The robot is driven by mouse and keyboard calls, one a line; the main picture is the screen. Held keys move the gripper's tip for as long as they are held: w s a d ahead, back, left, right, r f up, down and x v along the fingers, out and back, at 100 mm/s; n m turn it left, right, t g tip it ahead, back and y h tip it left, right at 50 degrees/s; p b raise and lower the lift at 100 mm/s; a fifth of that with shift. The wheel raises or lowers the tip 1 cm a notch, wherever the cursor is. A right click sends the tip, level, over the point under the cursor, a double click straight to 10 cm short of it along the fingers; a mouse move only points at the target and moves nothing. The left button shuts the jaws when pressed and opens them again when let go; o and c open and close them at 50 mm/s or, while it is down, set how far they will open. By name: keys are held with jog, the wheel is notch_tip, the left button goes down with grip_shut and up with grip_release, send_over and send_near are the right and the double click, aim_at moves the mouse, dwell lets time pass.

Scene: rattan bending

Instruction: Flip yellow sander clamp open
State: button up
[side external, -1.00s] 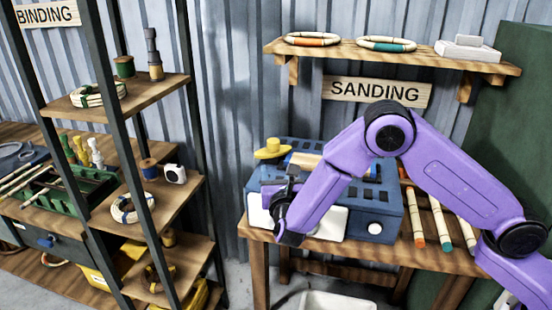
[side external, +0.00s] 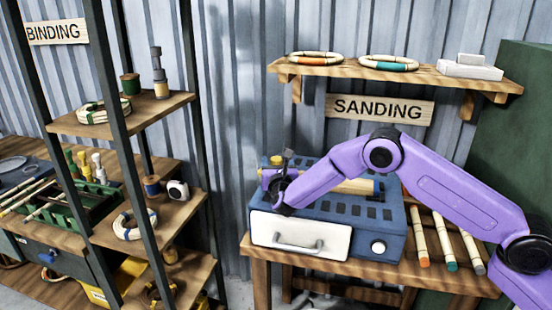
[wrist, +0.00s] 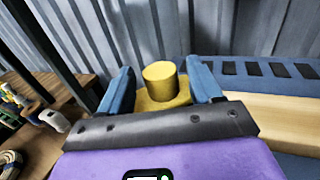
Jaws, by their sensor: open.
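The yellow clamp (side external: 277,160) is at the left end of the top of the blue sander (side external: 392,212), mostly hidden by my gripper in the side view. In the wrist view its round yellow knob (wrist: 160,84) stands up on a yellow base. My gripper (side external: 274,174) is over the sander's left end. In the wrist view my gripper (wrist: 159,70) is open, with a blue finger on each side of the knob. Gaps show beside the knob's top; contact lower down is hard to tell. A light wooden rod (side external: 355,186) lies along the sander top.
The sander has a white drawer front (side external: 300,236) and stands on a wooden bench (side external: 455,270). Several rattan poles (side external: 443,240) lie to its right. A wall shelf (side external: 420,74) holds rings above. A dark-framed rack (side external: 125,130) stands to the left.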

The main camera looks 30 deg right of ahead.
aim_at(275, 157)
jog(key=shift+x, duration=1.7)
jog(key=c, duration=1)
jog(key=shift+o, duration=0.2)
jog(key=shift+y, duration=0.3)
jog(key=shift+a+n+t+y, duration=0.1)
jog(key=shift+n+t+y, duration=0.3)
jog(key=shift+n+y, duration=0.45)
jog(key=o, duration=1)
jog(key=shift+c, duration=0.2)
